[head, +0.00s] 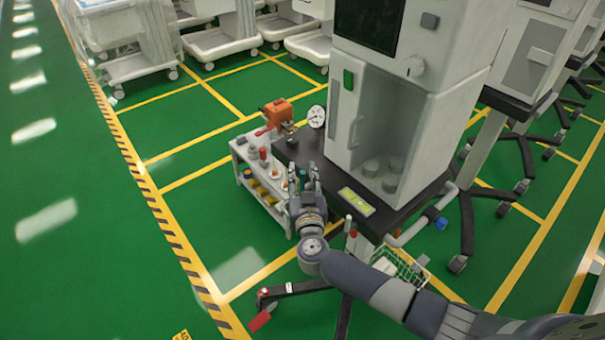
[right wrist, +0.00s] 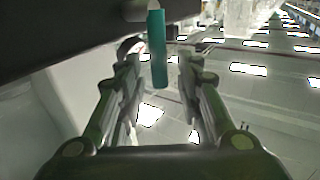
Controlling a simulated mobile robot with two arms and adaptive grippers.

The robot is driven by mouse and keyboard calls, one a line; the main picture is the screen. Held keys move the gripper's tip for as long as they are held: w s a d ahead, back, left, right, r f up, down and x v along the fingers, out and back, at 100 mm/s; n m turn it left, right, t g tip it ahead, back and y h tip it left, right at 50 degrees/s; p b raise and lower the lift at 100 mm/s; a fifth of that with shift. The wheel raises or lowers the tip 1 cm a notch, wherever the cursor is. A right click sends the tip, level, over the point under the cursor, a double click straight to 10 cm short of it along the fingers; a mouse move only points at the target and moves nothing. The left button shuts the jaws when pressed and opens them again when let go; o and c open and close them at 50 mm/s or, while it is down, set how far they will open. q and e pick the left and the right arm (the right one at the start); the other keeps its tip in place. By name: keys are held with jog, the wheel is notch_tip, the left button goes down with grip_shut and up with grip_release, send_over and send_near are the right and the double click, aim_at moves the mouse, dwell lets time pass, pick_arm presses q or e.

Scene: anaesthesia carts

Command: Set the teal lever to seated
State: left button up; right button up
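The teal lever (right wrist: 157,50) shows in the right wrist view as a straight rod with a pale rounded piece near its top. It lies in the gap between the fingers of my right gripper (right wrist: 157,75), with space visible on both sides. The gripper is open. In the head view my right gripper (head: 303,178) is at the front left edge of the cart's dark top (head: 300,150). I cannot make out the lever clearly there, as the fingers cover that spot. My left gripper is not in view.
A tall cabinet (head: 441,115) stands on the dark top, with a gauge (head: 316,116) nearby. A white side shelf (head: 243,163) with bottles and an orange device (head: 277,112) are beyond the gripper. Green floor is clear to the left.

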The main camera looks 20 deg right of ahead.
jog(key=shift+w+d, duration=0.1)
jog(key=shift+w, duration=0.35)
jog(key=shift+c, duration=0.6)
grip_shut()
